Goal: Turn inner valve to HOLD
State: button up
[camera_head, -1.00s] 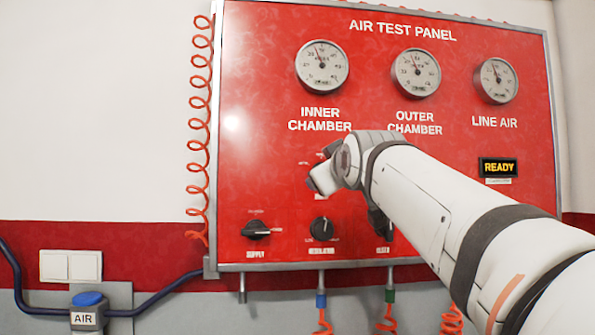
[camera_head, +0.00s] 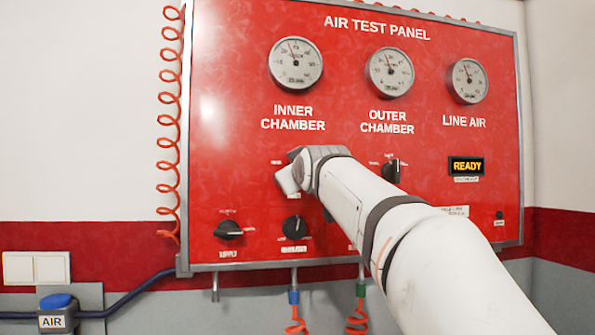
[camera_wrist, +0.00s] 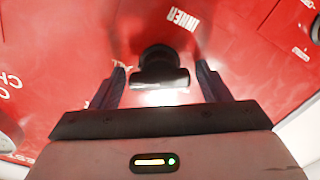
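The inner valve is a black knob (camera_wrist: 160,70) in the wrist view, on the red panel beside the label INNER. Its dark bar handle lies crosswise between my two fingers. My gripper (camera_wrist: 162,84) is open, one finger on each side of the knob, with a visible gap to the handle on both sides. In the head view my arm's wrist hides the inner valve and my fingers, below the INNER CHAMBER gauge (camera_head: 295,64). The HOLD mark cannot be read.
The red air test panel (camera_head: 235,120) also bears the outer valve (camera_head: 391,171), the supply knob (camera_head: 229,229), the regulator knob (camera_head: 294,228) and a READY display (camera_head: 466,166). An orange coiled hose (camera_head: 170,120) hangs along its left edge.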

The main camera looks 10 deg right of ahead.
jog(key=shift+d, duration=0.1)
jog(key=c, duration=0.8)
jog(key=shift+n, duration=0.4)
jog(key=n+b, duration=0.2)
jog(key=n, duration=0.2)
jog(key=shift+f+n, duration=0.1)
jog(key=shift+n, duration=0.3)
jog(key=n+b, duration=0.1)
jog(key=n, duration=0.5)
jog(key=shift+b, duration=0.3)
jog(key=o, duration=1)
